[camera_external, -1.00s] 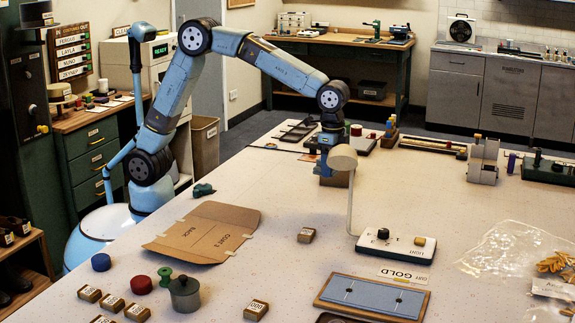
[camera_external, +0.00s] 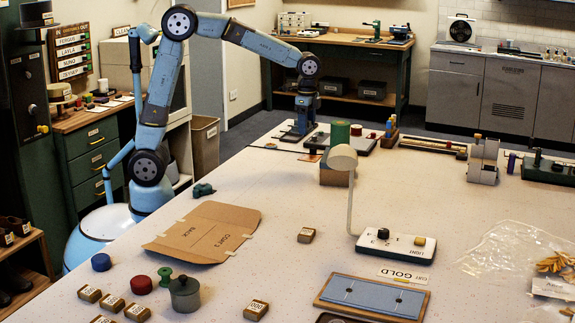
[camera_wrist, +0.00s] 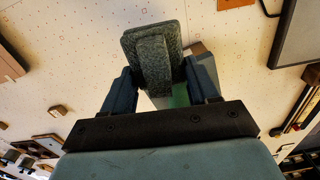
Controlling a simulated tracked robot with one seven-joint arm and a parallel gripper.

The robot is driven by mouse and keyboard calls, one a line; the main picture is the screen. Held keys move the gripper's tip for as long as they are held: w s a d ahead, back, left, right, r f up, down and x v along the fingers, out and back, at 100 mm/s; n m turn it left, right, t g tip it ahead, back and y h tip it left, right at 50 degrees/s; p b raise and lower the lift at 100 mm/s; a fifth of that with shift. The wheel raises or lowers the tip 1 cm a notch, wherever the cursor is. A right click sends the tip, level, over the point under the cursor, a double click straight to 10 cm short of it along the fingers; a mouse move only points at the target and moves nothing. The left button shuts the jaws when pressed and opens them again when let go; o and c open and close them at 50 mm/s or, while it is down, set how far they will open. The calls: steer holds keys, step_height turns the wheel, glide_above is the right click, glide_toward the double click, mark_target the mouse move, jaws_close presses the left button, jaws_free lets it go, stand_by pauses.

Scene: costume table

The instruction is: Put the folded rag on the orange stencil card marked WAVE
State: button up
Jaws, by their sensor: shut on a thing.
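The folded rag (camera_wrist: 150,55) is a dark grey-green, thick pad in the wrist view. My gripper (camera_wrist: 160,85) is shut on it, with a blue finger on each side. In the external view my gripper (camera_external: 299,132) is low at the far left part of the table, near a dark tray. No WAVE marking is readable.
A flat cardboard piece (camera_external: 205,232) lies nearer. Bare tabletop (camera_external: 262,180) lies left of the lamp.

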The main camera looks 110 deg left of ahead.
steer(key=s+a, duration=0.8)
steer(key=s, duration=0.6)
glide_above(314, 158)
step_height(314, 158, down, 11)
steer(key=shift+w+d+f, duration=0.1)
steer(key=shift+f, duration=0.4)
steer(key=shift+f, duration=0.6)
steer(key=o, duration=1.1)
steer(key=shift+c, duration=0.2)
steer(key=shift+r, duration=0.1)
